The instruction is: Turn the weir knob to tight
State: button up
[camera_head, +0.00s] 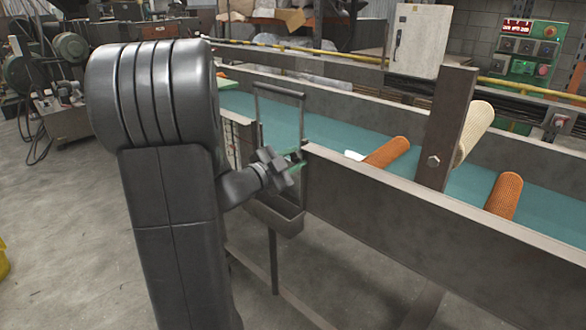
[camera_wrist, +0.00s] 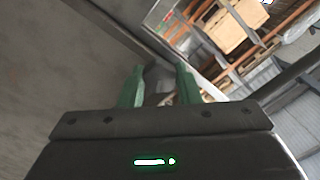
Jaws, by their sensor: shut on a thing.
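My gripper (camera_head: 294,163) is at the near side wall of the conveyor trough, by the end of the wall, below a thin metal frame with a dark top bar (camera_head: 279,91). Its green fingers also show in the wrist view (camera_wrist: 158,86), a little apart, with a dark grey piece (camera_wrist: 152,78) between them. I take this piece to be the weir knob, gripped. Its shape is mostly hidden by the fingers and the gripper body, and no mark for its setting can be read. In the head view the knob cannot be made out behind my gripper.
The trough has a teal belt (camera_head: 335,134) with orange mesh tubes (camera_head: 388,152) and a pale tube (camera_head: 474,130). A rusty upright post (camera_head: 446,128) stands on the near wall (camera_head: 390,205). A small metal tray (camera_head: 274,214) hangs below my gripper.

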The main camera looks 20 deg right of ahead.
jog(key=m+b, duration=0.3)
jog(key=m, duration=0.1)
jog(key=shift+m, duration=0.4)
jog(key=shift+b, duration=0.35)
jog(key=o, duration=1)
jog(key=p+v, duration=0.2)
jog(key=v, duration=1.2)
